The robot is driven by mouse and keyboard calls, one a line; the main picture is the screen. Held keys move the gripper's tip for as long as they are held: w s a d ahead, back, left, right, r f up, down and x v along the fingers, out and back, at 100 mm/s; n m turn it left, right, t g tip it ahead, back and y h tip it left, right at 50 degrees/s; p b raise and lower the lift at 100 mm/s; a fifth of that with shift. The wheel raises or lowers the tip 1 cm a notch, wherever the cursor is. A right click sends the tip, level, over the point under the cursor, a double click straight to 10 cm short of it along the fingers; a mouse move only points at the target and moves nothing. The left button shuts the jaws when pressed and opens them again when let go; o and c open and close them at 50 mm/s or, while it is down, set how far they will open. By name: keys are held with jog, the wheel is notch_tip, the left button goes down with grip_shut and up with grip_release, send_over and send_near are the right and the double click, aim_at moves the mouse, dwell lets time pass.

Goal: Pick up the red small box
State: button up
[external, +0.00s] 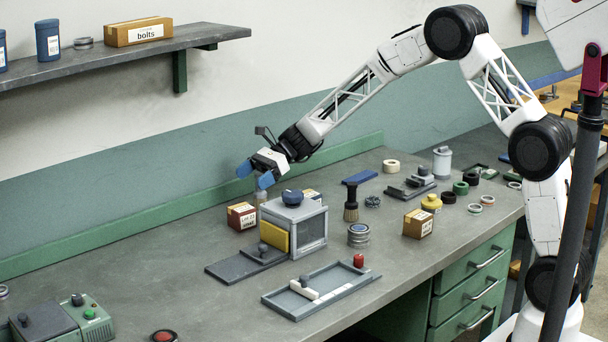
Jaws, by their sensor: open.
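The red small box (241,216) sits on the workbench, left of a grey box-shaped device with a blue knob. It has a light top and a white label on its front. My gripper (255,175) has blue fingertips and is open, with nothing visible between them. It hangs above the bench, higher in the picture than the red box and slightly to its right. How far it is from the box in depth is hard to tell.
The grey device (312,228) with a yellow plate stands right beside the red box. A small bottle (261,197) is close behind it. A brown box (418,223), a brush (351,204) and a grey tray (319,288) stand further right. The bench left of the red box is clear.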

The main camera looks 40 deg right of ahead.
aim_at(246, 206)
jog(key=shift+f, duration=0.1)
jog(key=shift+f, duration=2.85)
jog(key=shift+f, duration=0.4)
jog(key=shift+a+f, duration=0.2)
jog(key=shift+f, duration=0.1)
jog(key=shift+x, duration=2.2)
